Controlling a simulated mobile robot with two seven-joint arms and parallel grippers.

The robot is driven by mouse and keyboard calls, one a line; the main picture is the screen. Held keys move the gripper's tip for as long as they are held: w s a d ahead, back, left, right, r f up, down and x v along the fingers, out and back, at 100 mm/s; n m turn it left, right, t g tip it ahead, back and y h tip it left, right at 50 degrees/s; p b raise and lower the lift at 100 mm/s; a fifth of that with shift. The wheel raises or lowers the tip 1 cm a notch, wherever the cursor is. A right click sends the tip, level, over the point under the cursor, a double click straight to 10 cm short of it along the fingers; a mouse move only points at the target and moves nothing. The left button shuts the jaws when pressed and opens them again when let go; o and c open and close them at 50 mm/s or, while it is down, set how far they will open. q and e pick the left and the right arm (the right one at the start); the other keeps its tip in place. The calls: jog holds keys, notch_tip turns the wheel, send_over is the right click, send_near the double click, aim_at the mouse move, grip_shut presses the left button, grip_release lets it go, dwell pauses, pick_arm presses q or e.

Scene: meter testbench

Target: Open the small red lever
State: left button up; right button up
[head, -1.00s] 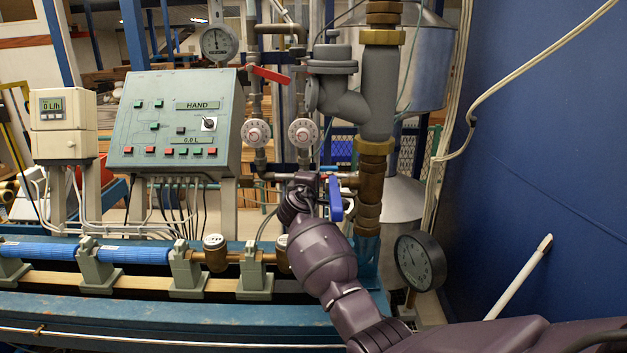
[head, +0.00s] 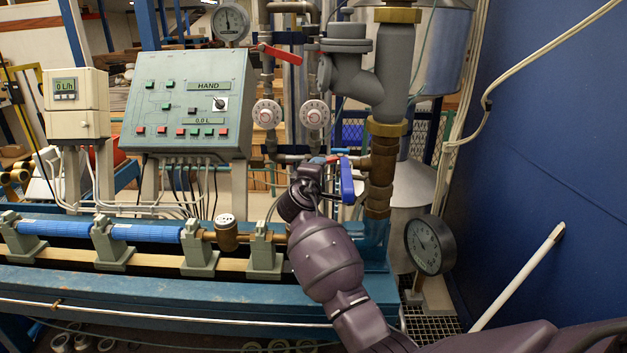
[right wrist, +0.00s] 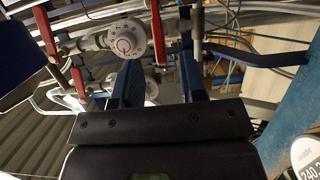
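A small red lever (head: 333,158) shows in part in the head view, low on the pipework just beyond my right gripper (head: 318,168). In the right wrist view, a red lever (right wrist: 157,34) stands upright beyond the gap between the fingers. I cannot tell if it is the same lever. My right gripper (right wrist: 159,62) is open, its two dark fingers apart with nothing visibly held. A longer red lever (head: 280,53) sits higher on the left pipe, tilted down to the right. My left gripper is not in view.
A blue lever (head: 347,181) hangs just right of my right gripper. Two round white dials (head: 267,114) (head: 315,114) sit above it. Thick grey and brass pipe (head: 387,130) stands to the right, with a black gauge (head: 430,245) below. A control panel (head: 188,105) stands left.

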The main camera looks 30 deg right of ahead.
jog(key=shift+v, duration=2.5)
